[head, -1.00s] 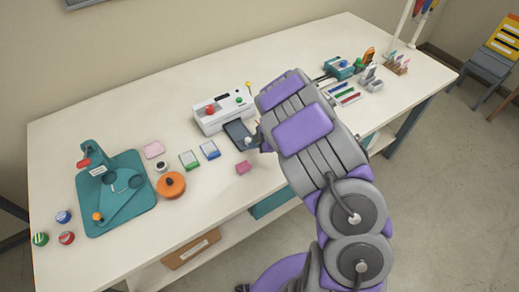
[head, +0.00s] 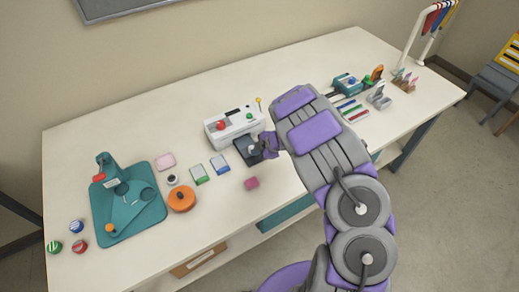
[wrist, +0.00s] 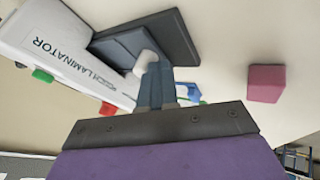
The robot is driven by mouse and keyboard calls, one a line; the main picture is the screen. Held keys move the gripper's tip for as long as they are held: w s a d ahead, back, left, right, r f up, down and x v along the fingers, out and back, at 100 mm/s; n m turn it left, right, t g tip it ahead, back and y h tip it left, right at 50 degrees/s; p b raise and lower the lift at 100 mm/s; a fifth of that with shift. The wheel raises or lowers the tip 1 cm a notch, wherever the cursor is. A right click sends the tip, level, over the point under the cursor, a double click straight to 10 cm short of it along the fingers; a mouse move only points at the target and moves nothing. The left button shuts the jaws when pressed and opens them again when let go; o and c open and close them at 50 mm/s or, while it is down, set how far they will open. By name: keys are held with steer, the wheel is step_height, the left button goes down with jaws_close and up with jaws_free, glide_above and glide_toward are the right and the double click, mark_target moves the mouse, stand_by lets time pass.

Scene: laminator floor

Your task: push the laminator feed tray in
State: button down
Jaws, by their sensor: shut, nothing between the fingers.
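The white laminator (head: 226,131) stands on the table with a red knob and a green button on top. In the wrist view its body (wrist: 45,45) carries printed lettering. The dark feed tray (head: 244,157) sticks out from its front, and in the wrist view the tray (wrist: 178,38) has a raised rim. A pale knob (wrist: 147,63) stands on the tray. My gripper (head: 259,148) is shut and empty, low over the tray's outer part. In the wrist view my fingertips (wrist: 154,72) are right at the knob; contact cannot be told for sure.
A pink block (head: 251,183) lies in front of the tray. Green and blue card packs (head: 220,163), an orange round pot (head: 181,198) and a teal press (head: 127,200) stand to the left. Pens (head: 352,110) and a teal device (head: 347,84) are to the right.

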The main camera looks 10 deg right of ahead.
steer(key=shift+w+a+r+p, duration=0.35)
steer(key=shift+w+p, duration=0.25)
steer(key=shift+p, duration=0.35)
steer(key=shift+w+f+p, duration=0.1)
steer(key=shift+w+p, duration=0.65)
steer(key=shift+p, duration=0.15)
